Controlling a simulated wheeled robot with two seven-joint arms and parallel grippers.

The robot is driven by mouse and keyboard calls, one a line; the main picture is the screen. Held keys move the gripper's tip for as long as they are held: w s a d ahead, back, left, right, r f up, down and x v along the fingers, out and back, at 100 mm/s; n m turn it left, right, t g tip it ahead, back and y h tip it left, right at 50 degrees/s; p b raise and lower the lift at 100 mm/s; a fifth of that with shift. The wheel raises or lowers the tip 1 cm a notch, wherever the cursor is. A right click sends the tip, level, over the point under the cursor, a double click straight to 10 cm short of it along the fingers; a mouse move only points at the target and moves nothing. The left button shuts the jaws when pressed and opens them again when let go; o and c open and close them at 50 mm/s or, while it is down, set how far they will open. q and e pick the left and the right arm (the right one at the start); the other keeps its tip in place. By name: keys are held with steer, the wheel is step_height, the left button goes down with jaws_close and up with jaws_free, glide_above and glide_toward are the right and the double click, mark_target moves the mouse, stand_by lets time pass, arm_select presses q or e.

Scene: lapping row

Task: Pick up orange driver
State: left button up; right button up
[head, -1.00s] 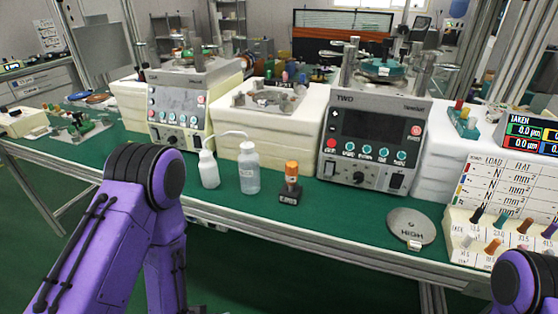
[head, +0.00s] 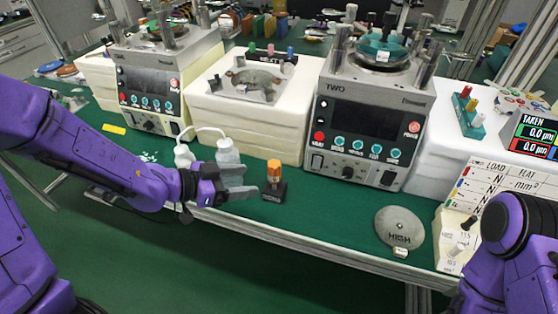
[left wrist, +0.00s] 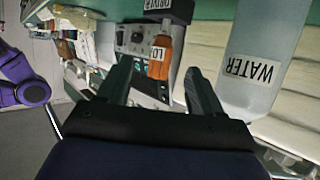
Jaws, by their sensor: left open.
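The orange driver (head: 273,170) stands upright in a small black holder (head: 273,191) on the green bench top. My left gripper (head: 247,181) is open and empty, just left of the driver, with its fingers pointing toward it. In the left wrist view the driver's orange handle (left wrist: 166,52), with a white label, shows ahead between the two fingers of the left gripper (left wrist: 157,74). The fingers appear apart from the handle. My right gripper is out of view; only part of my right arm shows at the right edge.
A bottle labelled WATER (left wrist: 262,65) stands close beside one finger. In the head view this bottle (head: 228,153) and a second white bottle (head: 184,156) are behind my left gripper. A round HIGH plate (head: 399,228) lies to the right. Machine TWO (head: 368,125) stands behind.

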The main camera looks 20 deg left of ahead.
mark_target(274, 176)
arm_select(q)
steer(key=b+x, duration=0.1)
steer(key=x, duration=0.8)
steer(key=shift+w+d, duration=0.15)
steer(key=shift+w, duration=0.2)
steer(key=c, duration=1.1)
